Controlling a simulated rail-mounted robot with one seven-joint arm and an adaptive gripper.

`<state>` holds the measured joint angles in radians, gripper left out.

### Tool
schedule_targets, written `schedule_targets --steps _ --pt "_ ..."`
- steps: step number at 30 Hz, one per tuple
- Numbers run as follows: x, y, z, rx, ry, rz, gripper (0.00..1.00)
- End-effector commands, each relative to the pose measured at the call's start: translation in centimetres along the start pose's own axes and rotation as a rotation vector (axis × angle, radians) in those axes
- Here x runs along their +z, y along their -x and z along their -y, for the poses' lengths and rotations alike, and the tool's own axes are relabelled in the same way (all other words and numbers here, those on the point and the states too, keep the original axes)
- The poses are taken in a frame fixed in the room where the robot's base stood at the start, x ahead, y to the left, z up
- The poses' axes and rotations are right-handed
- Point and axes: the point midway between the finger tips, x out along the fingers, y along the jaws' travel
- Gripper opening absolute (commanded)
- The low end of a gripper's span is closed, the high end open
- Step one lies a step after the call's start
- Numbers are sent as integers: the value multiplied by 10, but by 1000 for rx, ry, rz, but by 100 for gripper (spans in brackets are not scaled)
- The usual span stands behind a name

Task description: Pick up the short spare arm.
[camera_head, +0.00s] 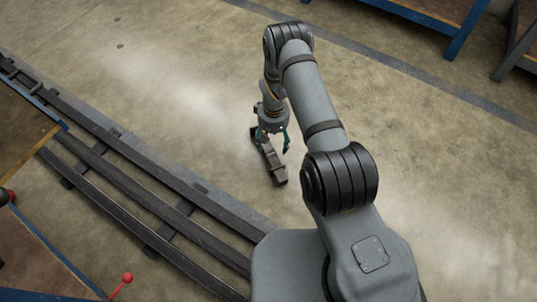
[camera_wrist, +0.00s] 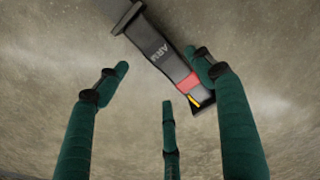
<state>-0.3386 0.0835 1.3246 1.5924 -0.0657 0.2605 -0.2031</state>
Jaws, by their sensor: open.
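The spare arm (camera_head: 270,158) is a dark bar lying on the concrete floor beside the rail, below my gripper (camera_head: 271,140). In the wrist view the spare arm (camera_wrist: 155,48) is black with white "ARM" lettering, a red band and a small yellow mark near one end. It runs diagonally from the top middle down to the right finger. My gripper (camera_wrist: 165,90) has three green fingers spread apart, open and empty. The right fingertip overlaps the red-banded end in the picture; I cannot tell whether it touches.
A dark rail track (camera_head: 150,190) crosses the floor at left. Workbenches with wooden tops stand at the left edge (camera_head: 22,135) and top right (camera_head: 430,12). A red-knobbed lever (camera_head: 126,279) is at the lower left. The floor right of the spare arm is clear.

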Motion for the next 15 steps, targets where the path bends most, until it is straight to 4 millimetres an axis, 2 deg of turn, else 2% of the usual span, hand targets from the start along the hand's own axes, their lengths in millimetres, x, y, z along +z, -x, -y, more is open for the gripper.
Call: schedule_targets --steps 11,15 --pt "-2 -49 7 0 -1 0 68" --pt "-3 -53 7 0 -1 -2 68"
